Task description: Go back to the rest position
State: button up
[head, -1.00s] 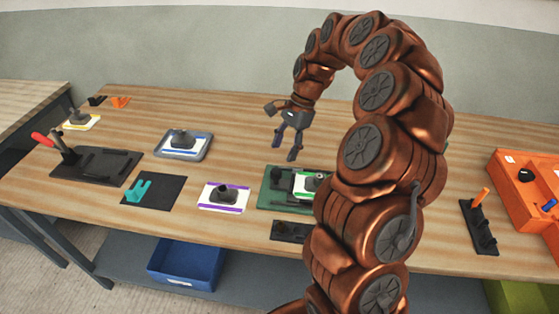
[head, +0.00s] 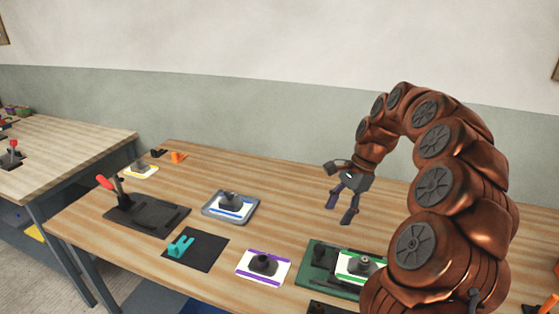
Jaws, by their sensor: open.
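My gripper (head: 343,209) is open and empty. It hangs above the wooden table (head: 290,200), fingers pointing down, behind the green board. My copper-coloured arm arches up from the lower right and hides part of the table's right side. On the green board (head: 315,266) sits a white plate with green stripes (head: 347,266) and a dark mould part. A white plate with purple stripes (head: 250,276) and a dark part lies to its left.
A grey tray (head: 212,216) holds a blue-striped plate. A black fixture with a red handle (head: 105,182), a teal part (head: 180,247) on a black mat, a yellow-striped plate (head: 135,173) and an orange piece (head: 178,156) lie leftward. A second table (head: 70,150) stands at far left.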

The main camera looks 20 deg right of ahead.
jog(key=s+a+r+n+h, duration=0.2)
jog(key=s+a+r+n, duration=0.2)
jog(key=s+a+n, duration=0.8)
jog(key=s+a+f+n+h, duration=0.1)
jog(key=s+f+n, duration=0.1)
jog(key=s, duration=0.8)
jog(key=s+a+f+n+g+h, duration=0.1)
jog(key=s+f+n, duration=0.1)
jog(key=s, duration=0.8)
jog(key=shift+a+f, duration=0.35)
jog(key=shift+f, duration=0.3)
